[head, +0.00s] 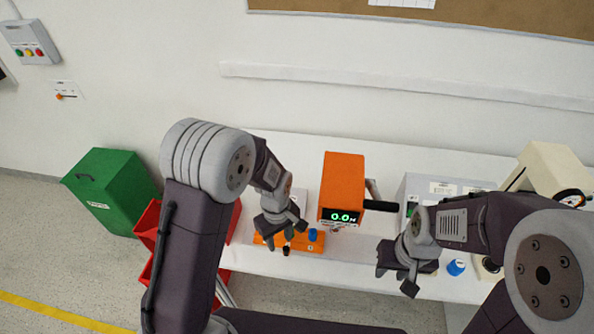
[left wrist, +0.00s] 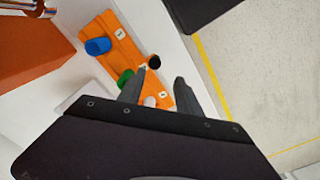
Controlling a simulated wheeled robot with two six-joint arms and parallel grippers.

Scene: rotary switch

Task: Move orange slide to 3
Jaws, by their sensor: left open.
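An orange panel (head: 309,243) lies at the front edge of the white table. It carries a blue knob (head: 312,235) and a black knob (head: 286,251). In the left wrist view, the orange panel (left wrist: 110,61) shows the blue knob (left wrist: 97,46), a green knob (left wrist: 125,77), the black knob (left wrist: 153,61), a white piece and small number tags too small to read surely. My left gripper (head: 286,238) is open over the panel; in the left wrist view its fingertips (left wrist: 161,77) are near the green and black knobs. My right gripper (head: 396,282) is open and empty by the table's front edge.
An orange box with a green display (head: 343,186) stands behind the panel. A grey device (head: 450,190) and a loose blue piece (head: 456,267) are to the right. A red bin (head: 148,221) and a green box (head: 110,188) stand left of the table.

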